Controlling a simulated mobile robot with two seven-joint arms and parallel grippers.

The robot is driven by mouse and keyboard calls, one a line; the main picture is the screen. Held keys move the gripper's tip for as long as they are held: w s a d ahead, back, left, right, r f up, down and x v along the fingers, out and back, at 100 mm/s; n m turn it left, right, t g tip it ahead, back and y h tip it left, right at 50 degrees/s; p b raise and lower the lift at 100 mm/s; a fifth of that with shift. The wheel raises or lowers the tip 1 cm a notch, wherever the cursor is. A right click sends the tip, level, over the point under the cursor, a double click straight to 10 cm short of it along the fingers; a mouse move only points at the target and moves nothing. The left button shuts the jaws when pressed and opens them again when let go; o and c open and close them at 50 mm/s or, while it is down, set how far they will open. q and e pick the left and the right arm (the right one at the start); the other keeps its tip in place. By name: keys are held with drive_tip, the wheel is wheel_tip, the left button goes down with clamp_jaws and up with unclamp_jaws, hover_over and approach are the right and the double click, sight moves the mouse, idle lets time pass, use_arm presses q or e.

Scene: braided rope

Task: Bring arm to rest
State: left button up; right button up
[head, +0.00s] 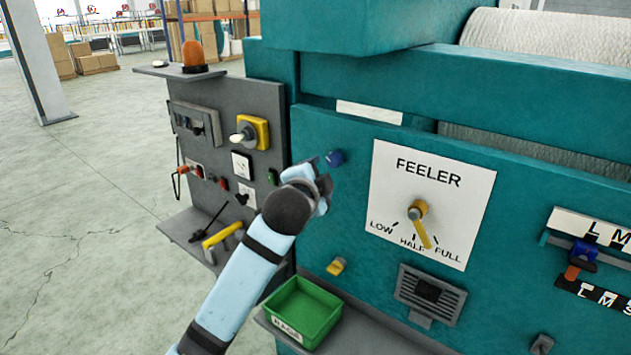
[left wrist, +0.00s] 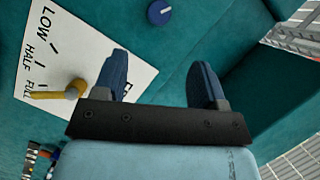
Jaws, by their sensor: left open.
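My left arm comes in from the lower left in the head view, and its gripper (head: 322,187) is in front of the teal machine, just below a blue knob (head: 335,158). In the left wrist view the two dark blue fingers of the gripper (left wrist: 160,68) are spread apart with nothing between them. The blue knob (left wrist: 160,12) shows beyond the fingertips there. The yellow feeler lever (head: 420,226) on the white FEELER plate (head: 458,200) points down between HALF and FULL. It also shows in the left wrist view (left wrist: 55,94), apart from the fingers. My right gripper is not in view.
A grey side panel (head: 232,100) with switches and tools stands left of the machine (head: 345,220). A green tray (head: 303,312) sits on a ledge under my arm. A blue slider (head: 583,252) is at the right. The floor at left is clear.

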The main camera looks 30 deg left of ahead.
use_arm(q)
drive_tip(key=shift+w, duration=0.1)
idle(0.3)
drive_tip(key=s+d+f+n+g+h, duration=0.1)
drive_tip(key=s+d+f, duration=0.15)
drive_tip(key=f, duration=0.55)
drive_tip(key=s+d+f+n+g+h, duration=0.1)
drive_tip(key=s+f, duration=0.2)
drive_tip(key=f, duration=0.5)
drive_tip(key=s+d+f+g+h, duration=0.1)
drive_tip(key=s+f, duration=0.2)
drive_tip(key=f, duration=0.5)
drive_tip(key=s+d+f+n+g+h, duration=0.1)
drive_tip(key=s+d+f+n, duration=0.1)
drive_tip(key=s+f, duration=0.7)
drive_tip(key=s+d+f+n+g+h, duration=0.1)
drive_tip(key=s+d+f+n, duration=0.2)
drive_tip(key=s+f, duration=0.6)
drive_tip(key=s+n, duration=0.1)
drive_tip(key=s, duration=0.3)
drive_tip(key=shift+f+h, duration=0.3)
drive_tip(key=shift+h, duration=0.1)
